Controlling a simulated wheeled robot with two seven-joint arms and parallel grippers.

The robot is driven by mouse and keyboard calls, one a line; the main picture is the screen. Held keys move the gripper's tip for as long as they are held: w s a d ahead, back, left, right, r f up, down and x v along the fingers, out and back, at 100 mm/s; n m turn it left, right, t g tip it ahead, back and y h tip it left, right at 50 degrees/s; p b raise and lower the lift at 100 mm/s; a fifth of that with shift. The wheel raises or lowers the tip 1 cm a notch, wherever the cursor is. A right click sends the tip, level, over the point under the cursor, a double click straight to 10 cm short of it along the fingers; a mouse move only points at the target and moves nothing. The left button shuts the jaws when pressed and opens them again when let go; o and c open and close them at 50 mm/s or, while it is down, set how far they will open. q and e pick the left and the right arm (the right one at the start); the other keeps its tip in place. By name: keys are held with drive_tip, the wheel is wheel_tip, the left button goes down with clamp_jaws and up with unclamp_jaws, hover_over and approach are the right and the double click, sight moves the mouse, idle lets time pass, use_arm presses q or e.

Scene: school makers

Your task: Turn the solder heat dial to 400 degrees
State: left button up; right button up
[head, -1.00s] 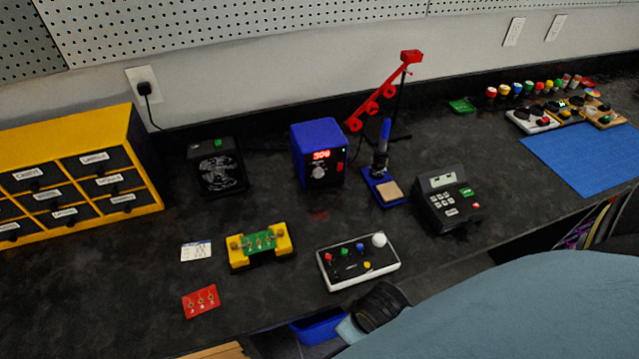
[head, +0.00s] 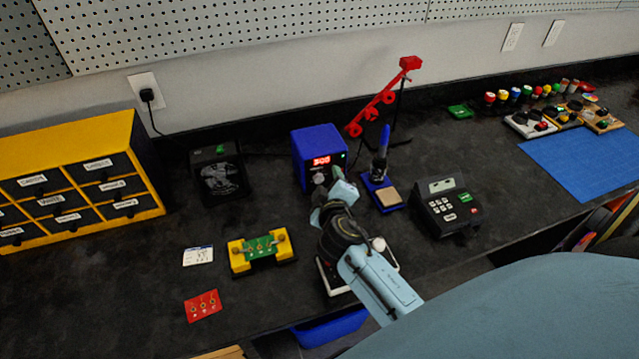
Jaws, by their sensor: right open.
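The blue solder station (head: 314,146) stands on the dark bench with a red lit display (head: 321,160) that seems to read about 300. Its dial (head: 318,178) is on the front face below the display, partly hidden by my gripper. My right gripper (head: 333,181) is open, right in front of the station's face, close to the dial. I cannot tell whether its fingers touch the dial. My left gripper is not in view.
A soldering iron in its stand (head: 384,192) is just right of the station, with a red arm (head: 375,105) behind. A keypad box (head: 447,204) stands farther right. A white-edged control box (head: 330,281) lies under my right arm. A yellow-ended circuit holder (head: 240,258) is at left.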

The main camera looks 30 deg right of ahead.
drive_tip(key=w, duration=0.1)
drive_tip(key=n+b, duration=0.1)
drive_tip(key=b, duration=0.7)
approach(319, 180)
drive_tip(key=shift+w+d+f+t, duration=0.1)
drive_tip(key=shift+d+f+t, duration=0.1)
drive_tip(key=shift+f+t, duration=0.35)
drive_tip(key=x, duration=0.6)
drive_tip(key=shift+f+b, duration=0.1)
drive_tip(key=shift+b, duration=0.3)
drive_tip(key=shift+x, duration=0.75)
drive_tip(key=shift+c, duration=0.2)
drive_tip(key=c, duration=1)
drive_tip(key=shift+o, duration=0.2)
